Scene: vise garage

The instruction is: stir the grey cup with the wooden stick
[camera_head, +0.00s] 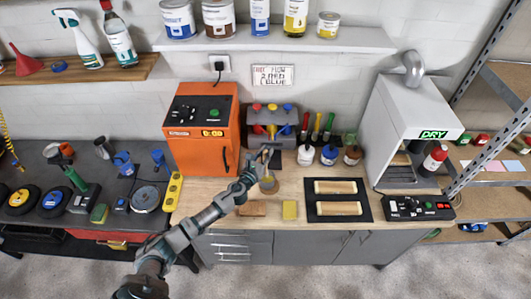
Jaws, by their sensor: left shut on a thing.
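My left arm reaches up from the lower left to the wooden worktop. Its gripper (265,160) is at the back middle of the worktop, just above the grey cup (268,186). The gripper is shut on a thin thing, apparently the wooden stick, which is mostly hidden by the fingers and very small here. The cup stands upright with brownish contents or colouring showing. I cannot tell whether the stick's lower end is inside the cup. My right gripper is not in view.
An orange machine (202,128) stands left of the gripper, a grey vise-like unit (272,122) behind it. Small paint jars (329,155) with brushes stand to the right. A yellow sponge (290,210) and wooden block (252,209) lie in front, a black tray (370,205) at right.

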